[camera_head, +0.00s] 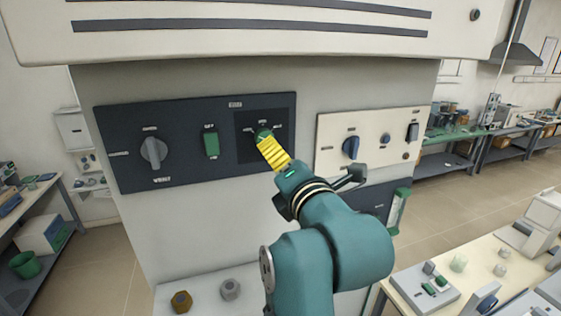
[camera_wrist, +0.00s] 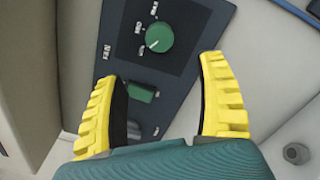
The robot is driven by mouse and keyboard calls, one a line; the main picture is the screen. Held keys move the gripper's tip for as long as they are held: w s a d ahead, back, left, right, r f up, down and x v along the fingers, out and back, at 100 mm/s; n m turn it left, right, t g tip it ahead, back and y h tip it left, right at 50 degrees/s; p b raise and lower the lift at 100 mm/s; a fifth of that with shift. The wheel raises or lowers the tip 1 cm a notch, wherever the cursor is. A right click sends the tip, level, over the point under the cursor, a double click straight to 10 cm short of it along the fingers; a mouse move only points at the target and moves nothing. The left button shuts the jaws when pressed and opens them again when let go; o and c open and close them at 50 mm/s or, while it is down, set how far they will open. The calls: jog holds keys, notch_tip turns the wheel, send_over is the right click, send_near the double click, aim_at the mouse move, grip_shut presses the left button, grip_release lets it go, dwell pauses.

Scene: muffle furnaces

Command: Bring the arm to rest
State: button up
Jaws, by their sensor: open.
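My gripper (camera_wrist: 160,100) has two yellow ridged fingers, spread apart with nothing between them in the wrist view. In the head view my gripper (camera_head: 266,143) is at the dark control panel, with its tips in front of a green knob (camera_head: 263,134). The wrist view shows this round green knob (camera_wrist: 159,38) beyond the fingertips and apart from them. A green rocker switch (camera_wrist: 141,92) shows between the fingers there. My teal arm reaches up from the lower middle of the head view.
The dark panel (camera_head: 180,180) also has a grey knob (camera_head: 153,152) and the green switch (camera_head: 211,142). A cream panel (camera_head: 335,122) with a blue knob (camera_head: 351,147) is to the right. Loose knobs lie on a ledge below. A bench (camera_head: 415,298) stands at the lower right.

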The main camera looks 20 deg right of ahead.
jog(key=w+a+f+n+y, duration=0.1)
jog(key=a+f+y, duration=0.1)
jog(key=a+f, duration=0.45)
jog(key=s+a+m, duration=0.4)
jog(key=s+a, duration=0.2)
jog(key=s+r+m+t, duration=0.2)
jog(key=s+r+m, duration=0.1)
jog(key=s+m, duration=0.4)
jog(key=s+a+r+m+t+h, duration=0.1)
jog(key=s+m, duration=0.6)
jog(key=m, duration=0.7)
notch_tip(320, 180, up, 3)
jog(key=shift+s+f+t, duration=0.2)
jog(key=shift+s+t, duration=0.15)
jog(key=shift+t, duration=0.25)
